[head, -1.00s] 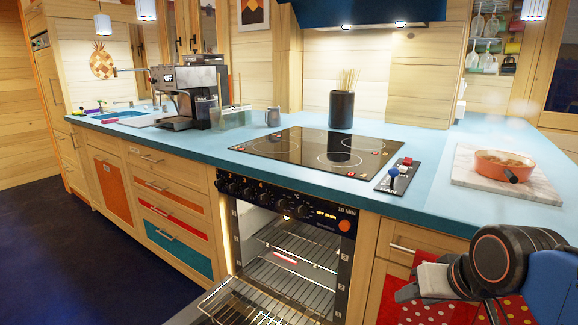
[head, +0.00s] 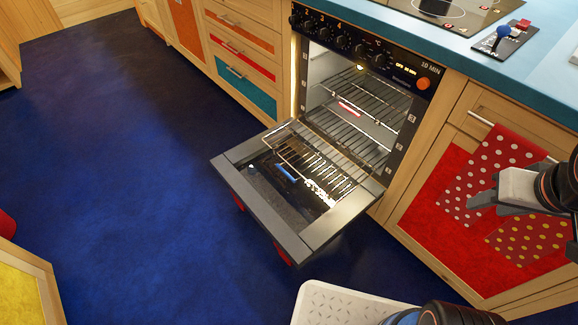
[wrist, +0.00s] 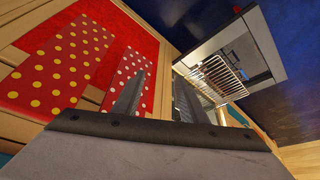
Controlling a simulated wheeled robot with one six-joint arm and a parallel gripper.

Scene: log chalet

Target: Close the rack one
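The oven (head: 360,80) stands open, its door (head: 265,215) folded down flat. A wire rack (head: 312,168), the lowest, is pulled out over the door; it also shows in the wrist view (wrist: 218,78). Two other racks, an upper one (head: 372,88) and a middle one (head: 345,125), sit inside the oven. The numbers on the oven's side are too small to read surely. My gripper (wrist: 160,98) is open and empty, its fingers apart. In the head view my gripper (head: 480,203) is at the right, before the red cabinet, apart from the rack.
Polka-dot towels (head: 487,165) hang on the red cabinet (head: 440,225) right of the oven, close to my gripper. The blue counter (head: 455,55) runs above. The dark blue floor (head: 120,150) is clear left of the door. A yellow-fronted unit (head: 25,285) stands at lower left.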

